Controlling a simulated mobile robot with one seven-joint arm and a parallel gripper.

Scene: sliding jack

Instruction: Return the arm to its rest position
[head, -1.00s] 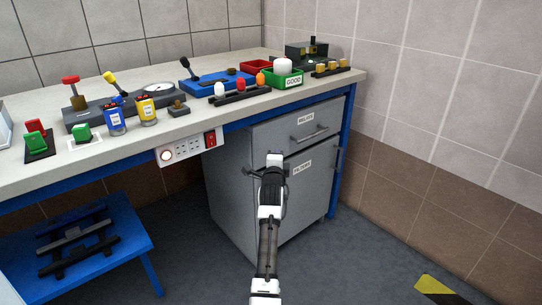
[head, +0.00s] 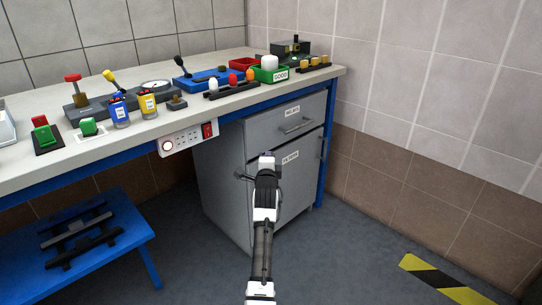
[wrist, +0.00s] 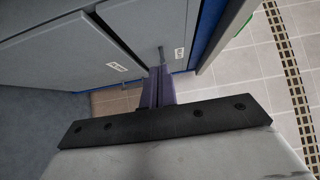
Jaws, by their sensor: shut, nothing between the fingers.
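My arm reaches forward from the bottom middle of the head view, over the floor. My gripper (head: 267,157) is at its far end, in front of the grey cabinet (head: 222,190) under the bench. In the wrist view my gripper (wrist: 158,88) shows as two dark fingers close together, with nothing between them. The cabinet's drawer and door fronts also show in the wrist view (wrist: 60,70), beyond the fingers. The gap between my gripper and the cabinet is hard to judge.
The workbench (head: 40,178) carries levers, blue and yellow cups, a green bin and other parts. A power strip (head: 188,140) hangs on its front edge. A blue stool (head: 120,247) stands at lower left. Open floor lies right of my arm, with a black-yellow strip (head: 445,280).

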